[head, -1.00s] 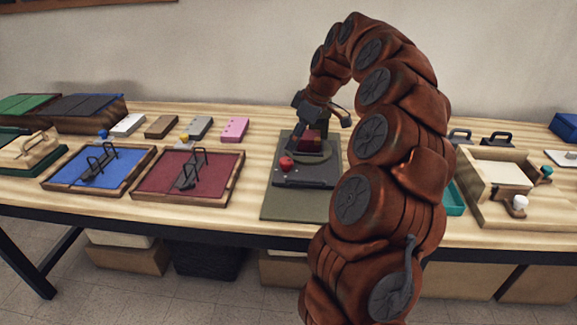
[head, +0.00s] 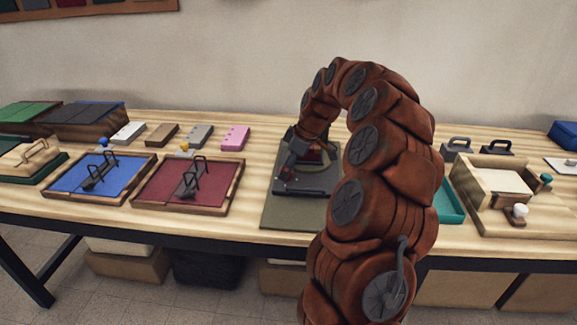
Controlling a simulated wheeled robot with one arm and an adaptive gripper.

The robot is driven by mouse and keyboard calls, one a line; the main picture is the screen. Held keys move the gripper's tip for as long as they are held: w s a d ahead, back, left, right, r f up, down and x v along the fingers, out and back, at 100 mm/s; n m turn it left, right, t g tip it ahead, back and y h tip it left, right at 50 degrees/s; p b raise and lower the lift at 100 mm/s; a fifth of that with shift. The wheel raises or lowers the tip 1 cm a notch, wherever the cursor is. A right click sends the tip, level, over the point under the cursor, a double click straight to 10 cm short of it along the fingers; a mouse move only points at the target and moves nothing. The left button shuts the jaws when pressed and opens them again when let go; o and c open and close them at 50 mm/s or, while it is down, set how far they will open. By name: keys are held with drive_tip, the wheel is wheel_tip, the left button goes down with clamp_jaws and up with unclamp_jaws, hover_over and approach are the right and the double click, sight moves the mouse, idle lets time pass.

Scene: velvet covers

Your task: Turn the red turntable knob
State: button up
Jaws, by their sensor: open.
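The turntable (head: 315,187) is a dark flat unit lying on an olive-green mat (head: 285,215) at the middle of the table. My gripper (head: 283,174) points down over the left part of the turntable, where its red knob showed before. The knob is hidden behind the gripper, so I cannot tell whether the fingers touch it or stand around it. The gripper is open. A dark red part of the turntable area shows behind the gripper, partly covered by my arm.
Left of the mat lie a framed red velvet panel (head: 215,184) and a framed blue one (head: 98,173), both with black handles. A pink block (head: 236,138) lies behind. A teal tray (head: 450,205) and a wooden box (head: 495,180) stand on the right.

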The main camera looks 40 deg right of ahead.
drive_tip(key=c, duration=1.1)
drive_tip(key=shift+c, duration=0.2)
drive_tip(key=m+h+b, duration=0.1)
drive_tip(key=m+b, duration=0.1)
drive_tip(key=m, duration=0.1)
drive_tip(key=shift+f+m+t, duration=0.1)
drive_tip(key=shift+m+t, duration=0.3)
drive_tip(key=m+h+b, duration=0.1)
drive_tip(key=m+h, duration=0.1)
drive_tip(key=m, duration=0.2)
drive_tip(key=shift+s+a+m+b, duration=0.1)
drive_tip(key=shift+a+m+b, duration=0.05)
drive_tip(key=shift+m+b, duration=0.2)
drive_tip(key=m+h, duration=0.2)
drive_tip(key=m, duration=0.2)
drive_tip(key=shift+a+m+b, duration=0.1)
drive_tip(key=shift+m+b, duration=0.15)
drive_tip(key=shift+b, duration=0.1)
drive_tip(key=m, duration=0.2)
drive_tip(key=m+g+h, duration=0.1)
drive_tip(key=m, duration=0.1)
drive_tip(key=shift+w+a+r+m, duration=0.1)
drive_tip(key=shift+w+r+m, duration=0.1)
drive_tip(key=shift+m, duration=0.1)
